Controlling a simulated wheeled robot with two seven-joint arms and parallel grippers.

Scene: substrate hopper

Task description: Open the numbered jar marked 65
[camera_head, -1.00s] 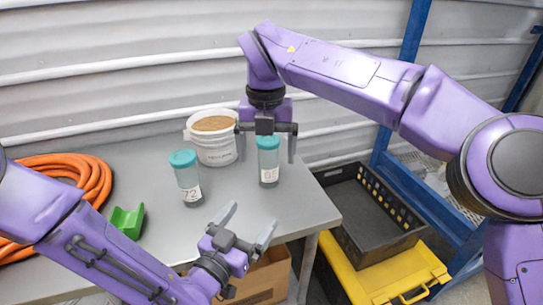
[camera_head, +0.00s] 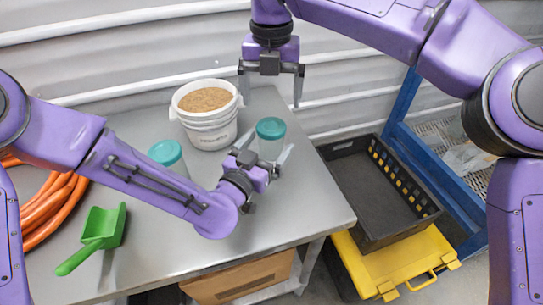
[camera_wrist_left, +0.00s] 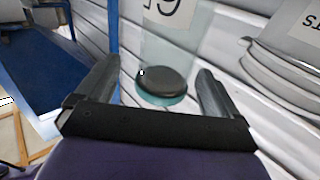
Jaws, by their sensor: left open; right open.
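The jar marked 65 (camera_head: 270,129) stands on the grey table, clear-walled with a teal lid. Its label is hidden in the head view; the left wrist view shows the jar (camera_wrist_left: 168,45) upside down with part of a label. My left gripper (camera_head: 265,149) is open, its fingers reaching to either side of this jar; I cannot tell if they touch it. The other teal-lidded jar, marked 72 (camera_head: 166,152), stands to the left, partly behind my left arm, its label hidden. My right gripper (camera_head: 271,82) is open and empty, raised behind the jar.
A white bucket of brown substrate (camera_head: 206,125) stands close behind the two jars. A green scoop (camera_head: 100,235) and an orange hose (camera_head: 45,210) are at the left. A black crate (camera_head: 375,205) on a yellow case (camera_head: 385,268) stands right of the table (camera_head: 290,205).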

